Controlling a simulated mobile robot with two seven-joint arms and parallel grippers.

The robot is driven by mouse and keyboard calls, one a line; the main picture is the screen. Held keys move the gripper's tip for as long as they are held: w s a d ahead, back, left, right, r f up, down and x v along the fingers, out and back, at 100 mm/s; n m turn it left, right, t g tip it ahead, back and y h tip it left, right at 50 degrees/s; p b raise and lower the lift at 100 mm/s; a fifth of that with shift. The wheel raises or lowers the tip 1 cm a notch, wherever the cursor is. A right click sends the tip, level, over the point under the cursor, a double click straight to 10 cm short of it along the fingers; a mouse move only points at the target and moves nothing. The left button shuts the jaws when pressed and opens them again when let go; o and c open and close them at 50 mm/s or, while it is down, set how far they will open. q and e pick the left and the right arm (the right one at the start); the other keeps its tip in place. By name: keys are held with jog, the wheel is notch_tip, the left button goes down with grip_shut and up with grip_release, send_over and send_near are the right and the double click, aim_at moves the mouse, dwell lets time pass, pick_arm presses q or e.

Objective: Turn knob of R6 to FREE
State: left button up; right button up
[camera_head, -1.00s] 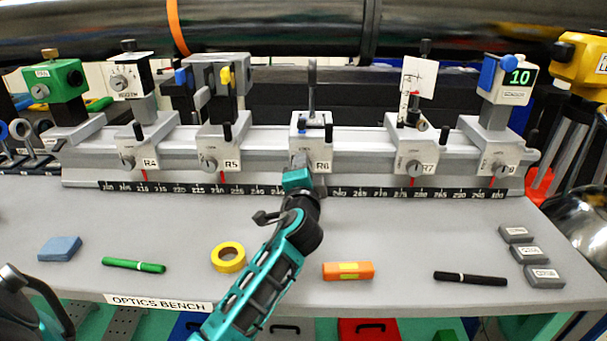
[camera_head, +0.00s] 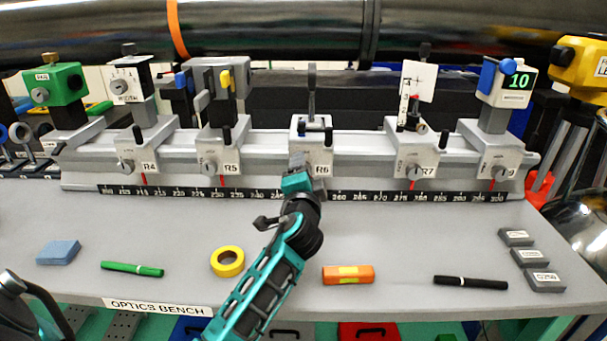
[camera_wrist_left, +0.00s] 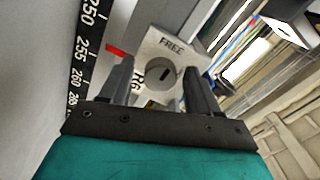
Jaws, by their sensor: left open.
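The R6 carriage (camera_head: 319,150) sits on the rail in the middle of the bench, with a tall post on it. Its round grey knob (camera_wrist_left: 164,76) shows in the left wrist view, with a short dark slot on its face. The word FREE is printed above the knob there, and the R6 label beside it. My left gripper (camera_head: 297,163) is in front of the carriage and hides the knob in the head view. In the wrist view the left gripper (camera_wrist_left: 158,68) is open, one finger on each side of the knob; I cannot tell whether they touch it.
Carriages R5 (camera_head: 223,155) and R7 (camera_head: 415,158) stand on either side, with free rail between. A scale strip (camera_head: 400,195) runs along the rail's foot. Yellow tape (camera_head: 215,262), an orange block (camera_head: 348,281), pens and grey blocks lie on the bench front.

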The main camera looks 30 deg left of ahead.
pick_arm(q)
jog(key=v, duration=1.3)
jog(key=shift+w, duration=0.1)
